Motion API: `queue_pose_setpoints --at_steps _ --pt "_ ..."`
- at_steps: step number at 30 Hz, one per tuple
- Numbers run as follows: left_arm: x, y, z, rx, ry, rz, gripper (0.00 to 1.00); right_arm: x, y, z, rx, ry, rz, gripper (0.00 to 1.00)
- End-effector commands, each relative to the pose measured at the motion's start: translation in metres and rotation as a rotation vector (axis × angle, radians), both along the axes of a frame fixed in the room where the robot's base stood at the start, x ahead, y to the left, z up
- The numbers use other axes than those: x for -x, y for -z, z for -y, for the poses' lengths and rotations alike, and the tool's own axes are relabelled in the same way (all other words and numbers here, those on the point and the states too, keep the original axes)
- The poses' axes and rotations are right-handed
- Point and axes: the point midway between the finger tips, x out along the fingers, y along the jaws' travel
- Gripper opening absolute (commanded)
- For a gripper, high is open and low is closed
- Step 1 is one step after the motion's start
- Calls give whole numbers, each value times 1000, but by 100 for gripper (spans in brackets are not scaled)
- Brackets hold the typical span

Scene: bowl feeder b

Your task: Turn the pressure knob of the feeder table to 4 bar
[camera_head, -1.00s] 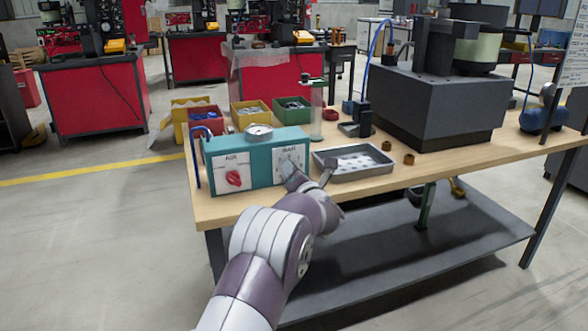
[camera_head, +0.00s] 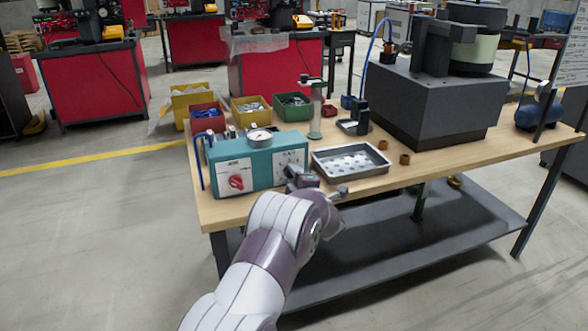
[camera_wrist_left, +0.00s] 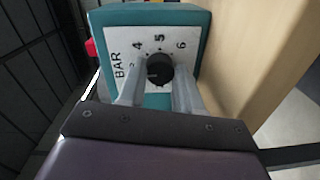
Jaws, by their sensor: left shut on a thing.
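The teal feeder control box (camera_head: 262,160) stands at the table's left front, with a white BAR panel on its right. In the left wrist view, the black pressure knob (camera_wrist_left: 160,70) sits on the BAR panel (camera_wrist_left: 120,50); the figures 4, 5 and 6 show around its upper side. A small light mark shows near the knob's left side; its exact reading is unclear. My left gripper (camera_head: 291,174) is shut on the knob, one finger on each side, and hides the lower scale. My right gripper is not in view.
A red switch (camera_head: 236,182) is on the box's left panel, and a round gauge (camera_head: 259,137) is on top. A grey metal tray (camera_head: 350,174) lies right of the box. Coloured bins stand behind. A large dark feeder block (camera_head: 425,110) fills the table's right.

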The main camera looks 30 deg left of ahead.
Motion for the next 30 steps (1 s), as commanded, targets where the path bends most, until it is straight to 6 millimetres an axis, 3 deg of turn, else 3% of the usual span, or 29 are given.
queue_pose_setpoints --at_steps 1,15,30 --pt "0 -4 1 -26 2 -35 4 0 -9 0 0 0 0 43" --pt "0 -1 1 -313 2 -371 4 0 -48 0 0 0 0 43" --pt "0 2 1 -521 3 -615 4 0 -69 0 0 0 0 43"
